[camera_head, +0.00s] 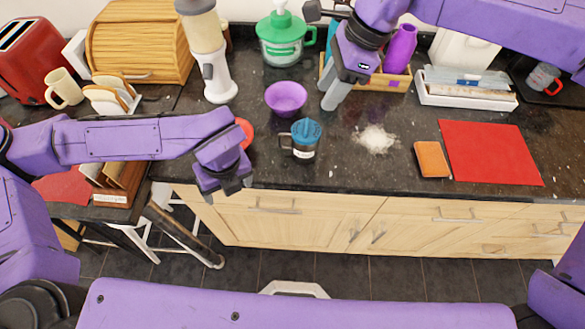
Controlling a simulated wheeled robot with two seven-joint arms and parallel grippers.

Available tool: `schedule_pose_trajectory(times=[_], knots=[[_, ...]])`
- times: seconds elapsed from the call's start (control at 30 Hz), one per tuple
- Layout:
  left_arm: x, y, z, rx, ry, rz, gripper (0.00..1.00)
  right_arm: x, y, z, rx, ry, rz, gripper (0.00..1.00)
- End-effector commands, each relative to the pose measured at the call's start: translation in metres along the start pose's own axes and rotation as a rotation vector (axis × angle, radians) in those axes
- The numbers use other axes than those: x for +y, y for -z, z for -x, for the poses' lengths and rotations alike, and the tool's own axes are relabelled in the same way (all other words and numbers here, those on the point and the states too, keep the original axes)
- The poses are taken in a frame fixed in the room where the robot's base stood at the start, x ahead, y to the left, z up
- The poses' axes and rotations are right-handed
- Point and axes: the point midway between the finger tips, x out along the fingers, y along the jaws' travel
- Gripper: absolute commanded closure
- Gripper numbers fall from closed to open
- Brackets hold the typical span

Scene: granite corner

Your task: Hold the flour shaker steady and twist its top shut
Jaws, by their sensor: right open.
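The flour shaker (304,150) stands upright on the dark counter, left of a patch of white flour. It has a dark body with a white label, a handle on its left side and a blue top (306,130). My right gripper (333,101) is open and empty, above and behind the shaker to the right, apart from it. My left gripper (236,185) hangs near the counter's front edge, left of the shaker and apart from it. Its fingers are small and dark here, and I cannot tell whether they are open.
A purple bowl (286,97) stands behind the shaker. A red disc (244,131) lies partly behind my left arm. Spilled flour (376,139), an orange sponge (432,159) and a red mat (490,152) lie to the right. The counter directly around the shaker is mostly clear.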

Motion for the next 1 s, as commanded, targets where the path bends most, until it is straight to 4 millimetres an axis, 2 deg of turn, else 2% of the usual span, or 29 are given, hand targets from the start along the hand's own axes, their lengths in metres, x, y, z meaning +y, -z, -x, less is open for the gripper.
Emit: schedule_pose_trajectory(times=[0.03,0.1,0.33,0.47,0.63,0.83,1.0], knots=[[-0.003,-0.009,0.011,-0.051,0.026,0.077,0.18,0.0,0.0,0.0,0.0,0.0,0.0,0.57],[-0.013,-0.014,0.012,-0.142,0.056,0.075,0.18,0.0,0.001,0.0,0.0,0.0,-0.001,0.57],[-0.052,-0.015,0.012,-0.445,0.181,-0.091,0.18,0.0,0.0,0.0,0.0,0.0,-0.001,0.57],[-0.08,-0.004,0.017,-0.654,0.29,-0.265,0.18,0.0,0.0,0.0,0.0,0.0,0.0,0.57],[-0.114,0.025,0.03,-0.915,0.468,-0.516,0.18,0.0,0.0,0.0,0.0,0.0,0.0,0.57],[-0.128,0.047,0.039,-1.042,0.581,-0.652,0.18,0.0,0.0,0.0,0.0,0.0,-0.001,0.57],[-0.143,0.036,0.033,-1.052,0.587,-0.655,0.18,0.0,0.0,0.0,0.0,0.0,-0.001,0.57]])
